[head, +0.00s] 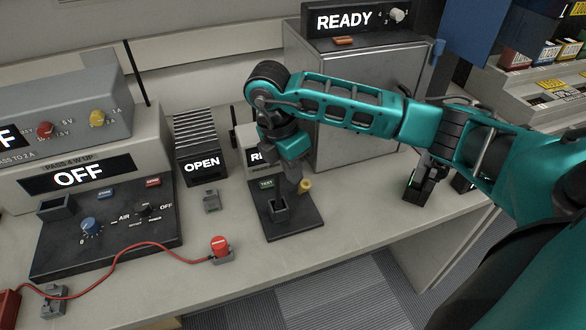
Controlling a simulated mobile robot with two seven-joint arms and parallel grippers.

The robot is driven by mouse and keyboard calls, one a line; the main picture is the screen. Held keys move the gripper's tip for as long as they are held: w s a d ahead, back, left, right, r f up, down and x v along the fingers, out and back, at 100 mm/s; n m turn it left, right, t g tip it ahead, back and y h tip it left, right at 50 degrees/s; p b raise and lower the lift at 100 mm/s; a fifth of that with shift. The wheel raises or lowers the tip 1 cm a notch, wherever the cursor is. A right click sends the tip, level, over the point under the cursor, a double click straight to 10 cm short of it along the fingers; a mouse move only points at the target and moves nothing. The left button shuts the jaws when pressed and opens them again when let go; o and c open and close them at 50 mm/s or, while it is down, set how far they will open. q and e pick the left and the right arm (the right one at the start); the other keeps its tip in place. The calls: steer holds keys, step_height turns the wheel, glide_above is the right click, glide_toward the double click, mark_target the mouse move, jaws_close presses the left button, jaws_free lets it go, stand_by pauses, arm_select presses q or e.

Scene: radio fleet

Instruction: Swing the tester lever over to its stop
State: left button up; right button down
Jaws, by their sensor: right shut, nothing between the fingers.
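A yellow knob (305,187), which looks like the tip of the tester lever, is at the right side of the base. The lever's shaft is not clear. My right gripper (299,182) points down just behind and left of this knob. It is shut and empty; I cannot tell whether it touches the knob. My left gripper is not in view.
A large grey box with a READY display (344,20) stands behind. Left are a small OPEN unit (202,165) and a grey unit reading OFF (78,176). A red cable (150,246) crosses the bench front. Dark devices (425,185) stand at right, under my arm.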

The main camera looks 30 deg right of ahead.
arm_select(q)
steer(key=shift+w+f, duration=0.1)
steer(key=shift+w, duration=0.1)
arm_select(e)
steer(key=shift+w+f, duration=0.1)
steer(key=shift+w, duration=0.25)
steer(key=shift+w+d+b, duration=0.2)
steer(key=shift+w+b, duration=0.15)
steer(key=shift+w, duration=0.25)
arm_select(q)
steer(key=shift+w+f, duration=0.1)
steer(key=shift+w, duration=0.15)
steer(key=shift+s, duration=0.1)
arm_select(e)
steer(key=shift+w, duration=0.1)
